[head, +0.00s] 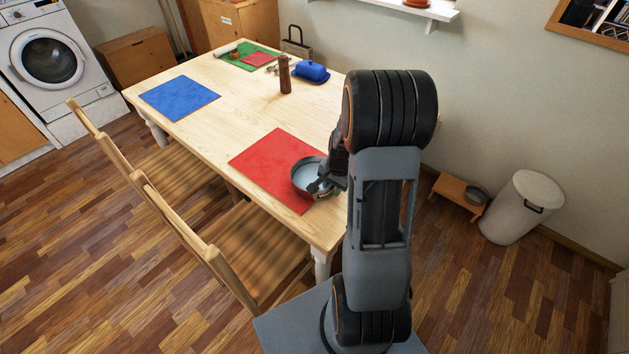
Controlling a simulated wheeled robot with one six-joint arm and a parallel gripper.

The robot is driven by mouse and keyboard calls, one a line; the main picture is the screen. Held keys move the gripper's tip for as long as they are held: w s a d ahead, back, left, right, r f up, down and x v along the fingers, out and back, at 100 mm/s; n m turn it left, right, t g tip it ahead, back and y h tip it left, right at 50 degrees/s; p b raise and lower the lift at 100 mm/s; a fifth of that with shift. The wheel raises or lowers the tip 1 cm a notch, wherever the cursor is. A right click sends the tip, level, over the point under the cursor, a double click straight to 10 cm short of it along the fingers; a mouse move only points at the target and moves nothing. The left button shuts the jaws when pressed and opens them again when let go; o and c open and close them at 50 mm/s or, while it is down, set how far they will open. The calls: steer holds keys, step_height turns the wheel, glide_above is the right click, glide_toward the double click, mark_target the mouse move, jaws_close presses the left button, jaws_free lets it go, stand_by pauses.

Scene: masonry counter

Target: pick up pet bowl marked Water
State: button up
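A round grey metal-looking bowl (304,176) is at the near right part of the red mat on the table. My gripper (319,187) is at the bowl's right, near rim and overlaps it in the picture. I cannot tell whether the fingers are open or closed on the rim, or whether the bowl rests on the mat or is slightly raised. No Water marking is readable on either bowl.
The wooden table (222,127) also holds a red mat (270,158), a blue mat (180,97), a brown mill (285,75) and a blue butter dish (312,72). Chairs (250,245) line its near-left side. A white bin (522,208) stands beside the low stand (452,190).

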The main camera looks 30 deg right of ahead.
jaws_close()
steer(key=shift+r, duration=0.15)
stand_by(0.5)
